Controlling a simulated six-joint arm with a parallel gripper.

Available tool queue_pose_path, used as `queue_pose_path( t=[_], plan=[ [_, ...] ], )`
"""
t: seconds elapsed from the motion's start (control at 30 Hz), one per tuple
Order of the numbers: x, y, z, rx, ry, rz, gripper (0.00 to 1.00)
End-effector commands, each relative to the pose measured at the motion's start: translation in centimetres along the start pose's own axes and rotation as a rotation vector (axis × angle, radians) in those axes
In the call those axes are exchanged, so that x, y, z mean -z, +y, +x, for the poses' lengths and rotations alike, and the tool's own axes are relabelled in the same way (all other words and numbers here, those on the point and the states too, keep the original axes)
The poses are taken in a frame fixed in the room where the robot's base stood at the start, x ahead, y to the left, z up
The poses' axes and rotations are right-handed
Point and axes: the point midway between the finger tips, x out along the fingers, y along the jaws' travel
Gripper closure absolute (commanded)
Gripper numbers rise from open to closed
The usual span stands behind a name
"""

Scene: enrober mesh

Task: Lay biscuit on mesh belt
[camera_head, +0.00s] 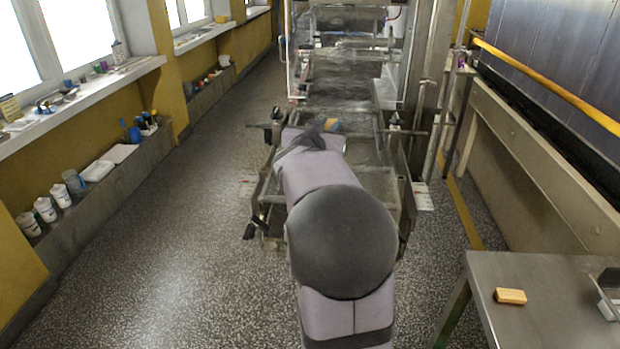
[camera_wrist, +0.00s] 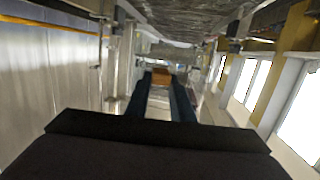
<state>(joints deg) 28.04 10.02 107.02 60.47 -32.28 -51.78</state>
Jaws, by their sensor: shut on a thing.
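My gripper (camera_wrist: 160,84) is shut on a tan-orange biscuit (camera_wrist: 160,76), held between the tips of two dark blue fingers in the wrist view. In the head view the held biscuit (camera_head: 333,125) shows as a small orange patch just beyond my wrist, and my arm hides most of the gripper. The mesh belt (camera_head: 376,187) runs away from me inside a metal frame, partly hidden by my arm. Grey mesh (camera_wrist: 185,14) also shows along the top of the wrist view, which appears upside down. I see a gap between biscuit and mesh there. A second biscuit (camera_head: 510,296) lies on the steel side table (camera_head: 555,325).
Metal frame rails and side knobs (camera_head: 262,127) flank the belt. A clear-panelled enclosure (camera_head: 350,50) stands farther along it. A dark container (camera_head: 608,290) sits at the right table's edge. Window ledges (camera_head: 80,100) with jars and cups line the left wall.

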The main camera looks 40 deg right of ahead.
Motion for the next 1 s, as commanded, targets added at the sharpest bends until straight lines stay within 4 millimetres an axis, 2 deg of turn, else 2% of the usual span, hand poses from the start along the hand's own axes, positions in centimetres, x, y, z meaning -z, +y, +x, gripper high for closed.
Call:
queue_pose_path(
  t=[0.13, 0.4, 0.73, 1.0],
  plan=[
    [-1.8, -2.4, 0.1, 0.097, -0.006, -0.015, 0.91],
    [-3.9, -4.3, 0.0, 0.179, -0.004, -0.027, 0.91],
    [-5.0, -4.7, 0.0, 0.192, -0.002, -0.029, 0.91],
    [-9.0, -4.6, 0.6, 0.191, -0.006, -0.03, 0.91]
  ],
)
